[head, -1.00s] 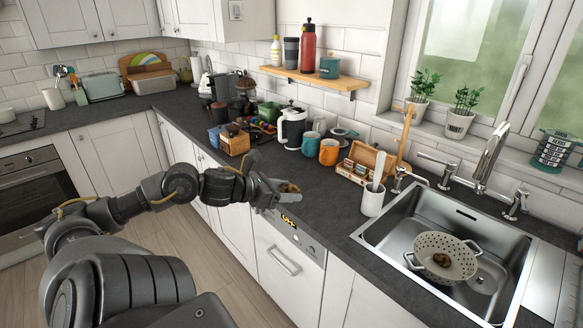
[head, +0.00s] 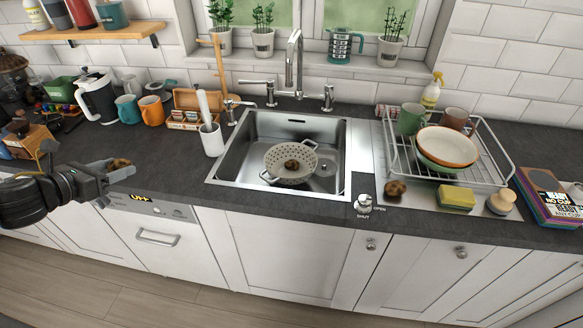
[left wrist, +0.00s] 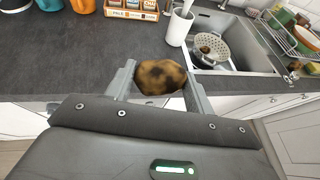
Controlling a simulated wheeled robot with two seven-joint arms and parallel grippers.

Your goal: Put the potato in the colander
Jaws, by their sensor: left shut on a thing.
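My left gripper (head: 121,171) is shut on a brown, spotted potato (head: 118,163), held at the left, over the worktop's front edge. In the left wrist view the potato (left wrist: 160,77) sits between the two fingers. The pale, speckled colander (head: 290,176) stands in the sink, well to the right of the gripper. A brown potato-like item (head: 292,165) lies inside the colander. Another brown potato-like item (head: 395,189) lies on the worktop right of the sink. My right gripper is not in view.
The steel sink (head: 232,165) has a tap (head: 293,62) behind it. A white utensil pot (head: 211,140) stands at its left rim, with an orange mug (head: 151,109) further left. A dish rack (head: 400,160) with bowls stands at the right.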

